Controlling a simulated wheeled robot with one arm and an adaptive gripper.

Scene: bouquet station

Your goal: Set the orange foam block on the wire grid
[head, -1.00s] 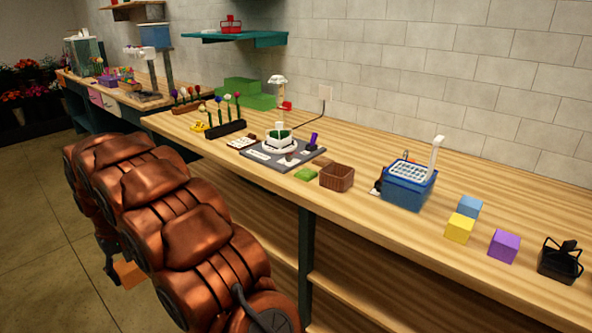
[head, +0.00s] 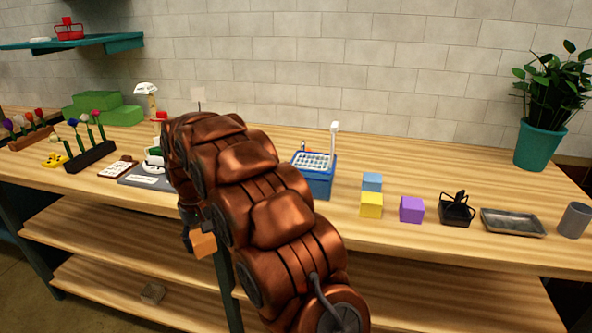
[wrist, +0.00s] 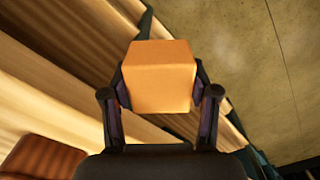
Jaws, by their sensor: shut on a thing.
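The orange foam block (head: 203,245) is in my gripper (wrist: 157,88), off the table, in front of the counter's edge and below its top in the head view. In the wrist view the orange block (wrist: 160,75) sits between the two fingers, which press on its sides. A white grid (head: 314,160) lies on top of a blue container (head: 318,185) on the counter, with a white upright piece at its back right. The grid is up and to the right of my gripper in the head view, well apart from it. My arm hides part of the counter.
On the wooden counter (head: 270,138), right of the blue container, stand a blue block (head: 372,181), a yellow block (head: 371,205), a purple block (head: 411,209), a black basket (head: 457,209), a grey tray (head: 513,223) and a grey cylinder (head: 574,220). Shelves lie below.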

